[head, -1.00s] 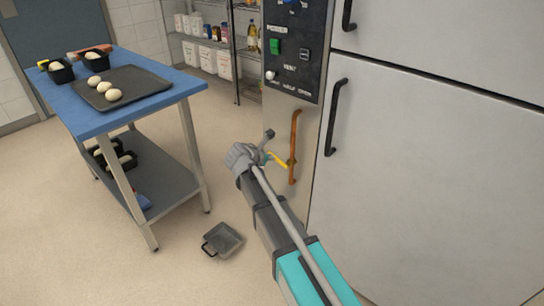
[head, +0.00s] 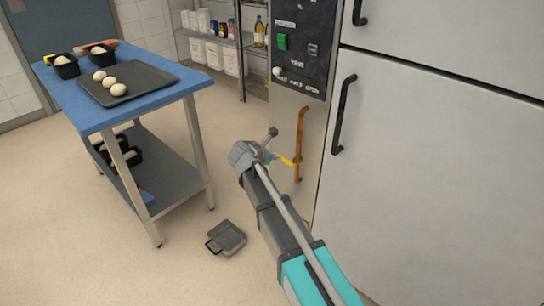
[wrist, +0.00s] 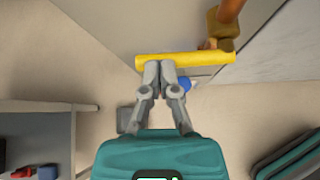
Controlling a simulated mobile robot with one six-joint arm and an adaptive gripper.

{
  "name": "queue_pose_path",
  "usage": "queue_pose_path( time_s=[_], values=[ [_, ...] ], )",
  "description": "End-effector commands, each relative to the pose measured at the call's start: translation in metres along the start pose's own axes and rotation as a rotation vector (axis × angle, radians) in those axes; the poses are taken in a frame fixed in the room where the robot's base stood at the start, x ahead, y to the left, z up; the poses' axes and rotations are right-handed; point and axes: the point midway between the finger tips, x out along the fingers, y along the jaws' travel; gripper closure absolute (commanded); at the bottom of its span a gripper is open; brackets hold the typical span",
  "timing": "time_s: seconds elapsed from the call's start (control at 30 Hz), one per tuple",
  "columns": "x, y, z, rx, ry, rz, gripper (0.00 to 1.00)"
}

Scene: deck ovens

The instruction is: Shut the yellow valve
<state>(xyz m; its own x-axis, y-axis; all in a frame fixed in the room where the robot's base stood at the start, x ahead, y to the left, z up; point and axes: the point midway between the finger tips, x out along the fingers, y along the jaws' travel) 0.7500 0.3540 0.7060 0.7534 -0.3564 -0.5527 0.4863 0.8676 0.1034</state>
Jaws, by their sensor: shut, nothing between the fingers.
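The yellow valve lever (head: 285,160) sticks out to the left from a copper pipe (head: 302,130) on the front of the oven panel. In the wrist view the yellow lever (wrist: 185,58) lies nearly level across the picture, its right end by the brass valve body (wrist: 222,32). My gripper (wrist: 166,66) is shut and empty. Its fingertips are at the lever's left half, touching it or very close; I cannot tell which. In the head view my gripper (head: 268,153) is at the lever's free end, partly hidden by my own wrist.
The pale oven doors (head: 430,170) with black handles stand to the right. A blue-topped table (head: 100,122) with a dark tray (head: 150,75) of dough balls stands to the left. A dark pan (head: 228,238) lies on the floor. Floor between table and oven is mostly clear.

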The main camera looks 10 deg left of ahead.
Motion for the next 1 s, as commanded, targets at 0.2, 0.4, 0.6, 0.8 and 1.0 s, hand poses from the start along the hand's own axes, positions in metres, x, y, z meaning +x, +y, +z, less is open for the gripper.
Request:
queue_pose_path(
  time_s=[0.2, 0.4, 0.6, 0.8, 1.0],
  values=[
    [-0.005, 0.002, 0.006, 0.000, 0.000, 0.002, 1.00],
    [-0.009, 0.003, 0.011, -0.001, 0.000, 0.003, 1.00],
    [-0.010, 0.003, 0.011, -0.002, 0.000, 0.003, 1.00],
    [-0.010, 0.003, 0.011, -0.002, 0.000, 0.004, 1.00],
    [-0.013, 0.004, 0.012, -0.002, 0.000, 0.003, 1.00]
  ],
)
